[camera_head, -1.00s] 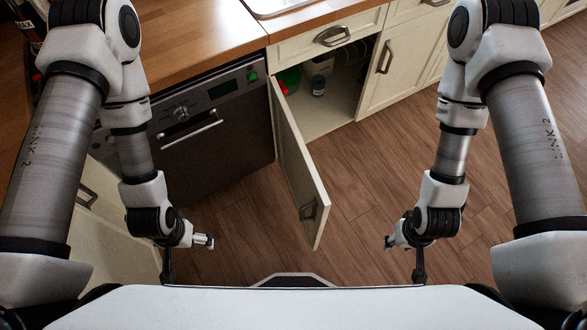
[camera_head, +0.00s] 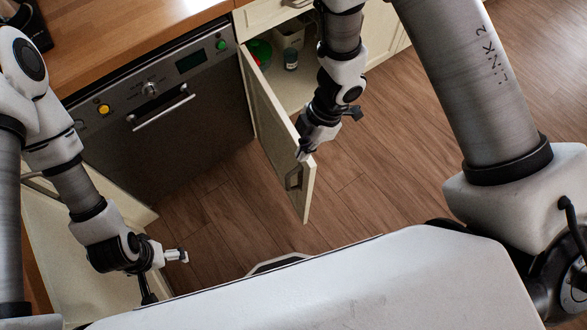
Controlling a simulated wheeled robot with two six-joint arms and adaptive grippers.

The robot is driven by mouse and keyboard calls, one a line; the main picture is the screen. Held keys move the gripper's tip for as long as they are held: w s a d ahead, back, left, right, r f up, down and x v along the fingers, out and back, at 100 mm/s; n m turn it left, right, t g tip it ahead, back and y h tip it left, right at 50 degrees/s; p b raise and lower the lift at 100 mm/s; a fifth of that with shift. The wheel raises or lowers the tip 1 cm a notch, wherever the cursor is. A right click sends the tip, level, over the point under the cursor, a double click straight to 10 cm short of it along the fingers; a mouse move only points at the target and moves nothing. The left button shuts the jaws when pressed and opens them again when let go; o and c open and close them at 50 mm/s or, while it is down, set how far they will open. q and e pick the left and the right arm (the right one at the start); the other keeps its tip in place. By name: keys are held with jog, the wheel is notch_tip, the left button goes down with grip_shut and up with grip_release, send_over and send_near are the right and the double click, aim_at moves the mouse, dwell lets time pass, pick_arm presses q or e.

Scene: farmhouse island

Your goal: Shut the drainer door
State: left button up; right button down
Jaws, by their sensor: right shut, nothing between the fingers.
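The drainer door (camera_head: 272,133) is a cream cabinet door below the counter. It stands wide open, swung out over the floor, with a dark handle (camera_head: 294,177) near its free end. My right gripper (camera_head: 304,152) is shut and empty at the door's upper edge, near the free end and above the handle. I cannot tell whether it touches the door. My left gripper (camera_head: 178,256) is low at the left, apart from the door; its fingers are too small to read.
The open cabinet holds a green item (camera_head: 259,51), a small jar (camera_head: 291,60) and a pale container (camera_head: 290,36). A dark dishwasher (camera_head: 165,120) stands left of the door, under the wooden counter (camera_head: 120,35). The wooden floor (camera_head: 390,150) right of the door is clear.

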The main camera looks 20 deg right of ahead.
aim_at(305, 162)
jog(key=w+b+x, duration=0.1)
jog(key=b+x, duration=0.1)
jog(key=x, duration=0.8)
jog(key=d, duration=0.2)
jog(key=w+d+p, duration=0.1)
jog(key=d, duration=0.1)
jog(key=shift+d+r, duration=0.15)
jog(key=shift+r, duration=0.2)
jog(key=shift+w, duration=0.1)
